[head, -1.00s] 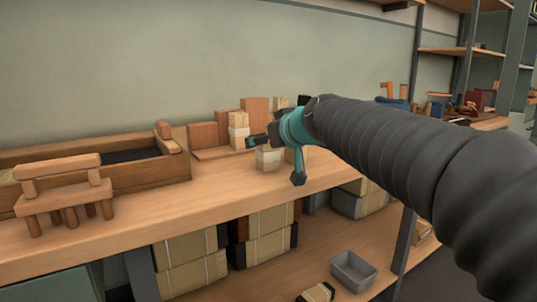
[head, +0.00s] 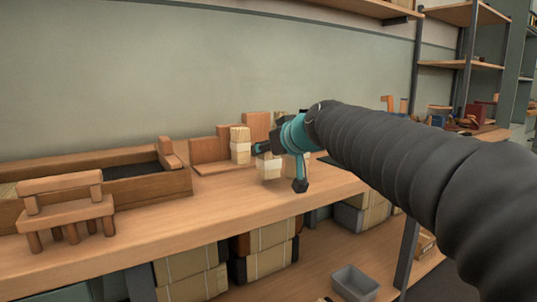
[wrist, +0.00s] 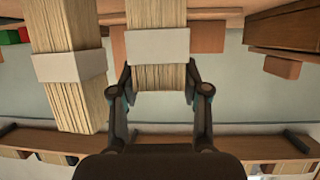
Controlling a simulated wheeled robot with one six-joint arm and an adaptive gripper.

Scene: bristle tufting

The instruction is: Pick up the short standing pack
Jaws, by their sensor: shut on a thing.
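The short pack is a bundle of pale bristles with a white band. In the head view the short pack (head: 269,170) is upright, partly hidden by my gripper (head: 262,148). In the wrist view, which looks upside down, the short pack (wrist: 158,46) sits between the two fingers of my gripper (wrist: 160,88). The fingers are shut on its sides near the band. A taller pack (head: 240,146), also white-banded, stands just left of it in the head view. The taller pack (wrist: 62,70) is left of the fingers in the wrist view, apart from them. The short pack's lower end is cut off in the wrist view.
Brown wooden blocks (head: 207,149) stand behind the packs on the bench (head: 215,195). A wooden tray (head: 150,185) and a small stool-like rack (head: 62,207) are at left. Boxes and a grey bin (head: 355,284) are below.

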